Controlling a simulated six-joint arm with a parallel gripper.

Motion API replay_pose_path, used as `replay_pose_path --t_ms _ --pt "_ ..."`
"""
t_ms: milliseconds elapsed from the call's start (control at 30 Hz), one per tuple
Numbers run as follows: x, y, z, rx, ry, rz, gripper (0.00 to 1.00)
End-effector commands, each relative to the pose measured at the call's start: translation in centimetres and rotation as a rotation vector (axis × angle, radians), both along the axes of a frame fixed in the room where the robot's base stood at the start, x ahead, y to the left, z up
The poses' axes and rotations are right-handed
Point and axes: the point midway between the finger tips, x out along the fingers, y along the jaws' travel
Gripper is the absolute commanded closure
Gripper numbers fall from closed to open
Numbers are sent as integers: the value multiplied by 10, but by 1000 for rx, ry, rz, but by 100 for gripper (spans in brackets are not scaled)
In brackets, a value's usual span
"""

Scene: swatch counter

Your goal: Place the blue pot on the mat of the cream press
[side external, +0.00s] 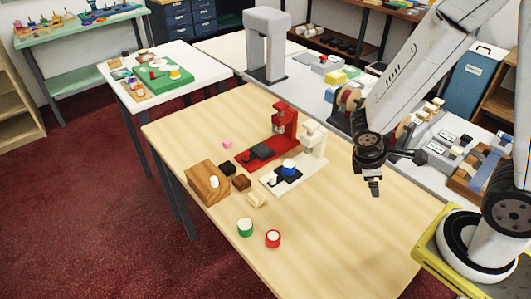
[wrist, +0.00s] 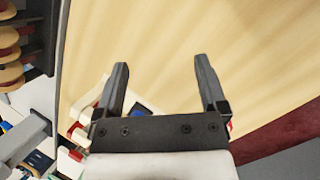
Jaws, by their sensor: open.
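The cream press (side external: 314,141) stands near the middle of the wooden table, with a dark mat (side external: 287,180) on its pale base. The blue pot (side external: 289,171), with a white top, is upright at the mat's rear part, below the press head; it appears to rest on the mat. My gripper (side external: 375,186) is open and empty, above the table to the right of the press and apart from the pot. In the wrist view both fingers of my gripper (wrist: 161,75) are spread over bare wood. Part of a pale object with dark and blue patches shows beside the left finger, mostly hidden.
A red press (side external: 285,122) stands close behind the cream one. A wooden block (side external: 205,187), dark blocks (side external: 241,182) and a cream piece (side external: 257,200) lie to the left. A green pot (side external: 245,230) and a red pot (side external: 273,241) stand in front. The table's right front is clear.

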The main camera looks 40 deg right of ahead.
Motion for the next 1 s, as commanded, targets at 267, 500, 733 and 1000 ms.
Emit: replay_pose_path --t_ms 267,500,733,1000 --pt "21 30 24 245 -256 -347 8" --pt "42 42 45 383 -430 -555 8" --pt "47 44 52 419 -477 -611 8" --pt "47 44 51 418 -475 -609 8"
